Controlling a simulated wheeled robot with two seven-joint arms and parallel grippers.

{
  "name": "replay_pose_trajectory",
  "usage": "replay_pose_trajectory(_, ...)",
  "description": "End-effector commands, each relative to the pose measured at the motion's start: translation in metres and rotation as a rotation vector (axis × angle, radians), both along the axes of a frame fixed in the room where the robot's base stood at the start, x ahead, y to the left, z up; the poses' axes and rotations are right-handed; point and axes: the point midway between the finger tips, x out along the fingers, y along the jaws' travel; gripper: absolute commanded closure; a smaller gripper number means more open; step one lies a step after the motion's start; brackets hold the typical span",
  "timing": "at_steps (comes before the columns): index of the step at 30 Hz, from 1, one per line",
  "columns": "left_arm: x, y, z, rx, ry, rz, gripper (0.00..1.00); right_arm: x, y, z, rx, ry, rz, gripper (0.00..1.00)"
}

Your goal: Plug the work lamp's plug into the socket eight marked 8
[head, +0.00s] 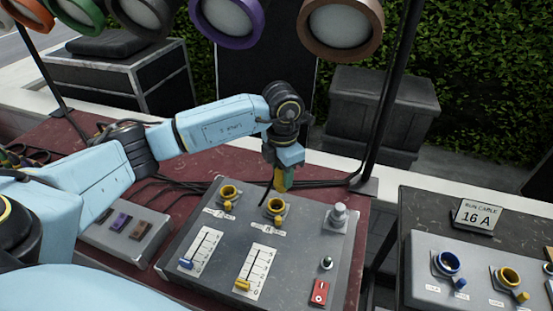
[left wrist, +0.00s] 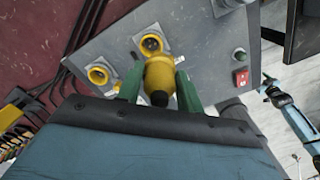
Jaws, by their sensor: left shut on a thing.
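My left gripper (head: 281,183) is shut on a yellow plug with a dark rear end. The plug (left wrist: 158,78) sits between green fingers (left wrist: 157,88) in the left wrist view. It is close over the right one of two yellow sockets on the grey control box; I cannot tell how wide the gap is. That right socket (head: 275,206) has a yellow lid and a label too small to read. The left socket (head: 229,193) is empty. In the left wrist view a pale blue arm (left wrist: 292,112), likely my right, shows at the right; its gripper state is unclear.
The grey box (head: 190,262) also carries two sliders, a red switch (head: 320,292) and a grey knob. Dark cables lie behind it on the red table. At right, another box has blue (head: 447,263) and yellow (head: 509,278) sockets beside a "16 A" sign (head: 476,217). A stand pole rises behind.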

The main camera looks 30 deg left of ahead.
Motion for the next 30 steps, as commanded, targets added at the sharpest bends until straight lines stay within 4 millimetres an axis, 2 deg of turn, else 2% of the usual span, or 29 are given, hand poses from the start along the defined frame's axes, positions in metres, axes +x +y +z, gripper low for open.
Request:
replay_pose_trajectory(3,0.001,0.008,0.004,0.002,0.008,0.226,0.89,-0.001,0.000,0.012,0.000,0.001,0.000,0.35)
replay_pose_trajectory(9,0.002,0.017,0.002,0.005,0.013,0.441,0.89,-0.002,0.000,0.018,-0.001,0.003,0.000,0.35)
replay_pose_trajectory(17,0.002,0.018,-0.006,0.006,0.014,0.478,0.89,-0.004,0.000,0.012,0.000,0.006,0.000,0.35)
replay_pose_trajectory(30,0.002,0.018,-0.043,0.006,0.014,0.476,0.89,-0.005,-0.001,-0.015,-0.002,0.008,0.000,0.35)
